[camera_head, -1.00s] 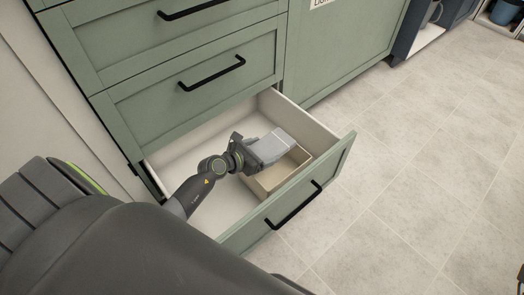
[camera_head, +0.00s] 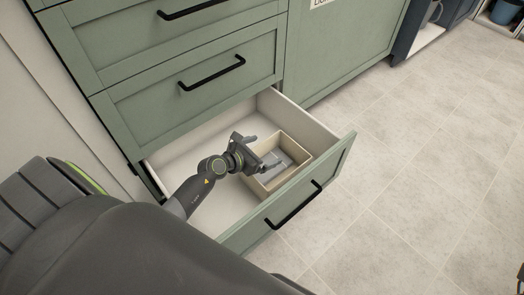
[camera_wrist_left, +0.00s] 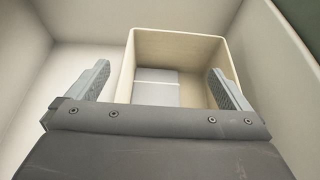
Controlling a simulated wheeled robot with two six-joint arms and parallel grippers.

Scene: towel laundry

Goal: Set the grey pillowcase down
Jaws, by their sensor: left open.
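The grey pillowcase (camera_head: 277,166) lies folded on the bottom of a beige open box (camera_head: 304,157) inside the open drawer. In the left wrist view the pillowcase (camera_wrist_left: 156,88) shows as a flat grey piece in the box (camera_wrist_left: 178,35), apart from my fingers. My left gripper (camera_head: 262,152) is open and empty above the box's near left side. In the left wrist view its two fingers (camera_wrist_left: 158,85) stand wide apart. My gripper hides part of the box and the pillowcase in the head view. My right gripper is not in view.
The green-fronted drawer (camera_head: 335,170) is pulled out, with a black handle (camera_head: 294,206). Bare drawer floor shows left of the box. Closed green drawers (camera_head: 195,85) stand above. Tiled floor (camera_head: 420,170) is clear to the right.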

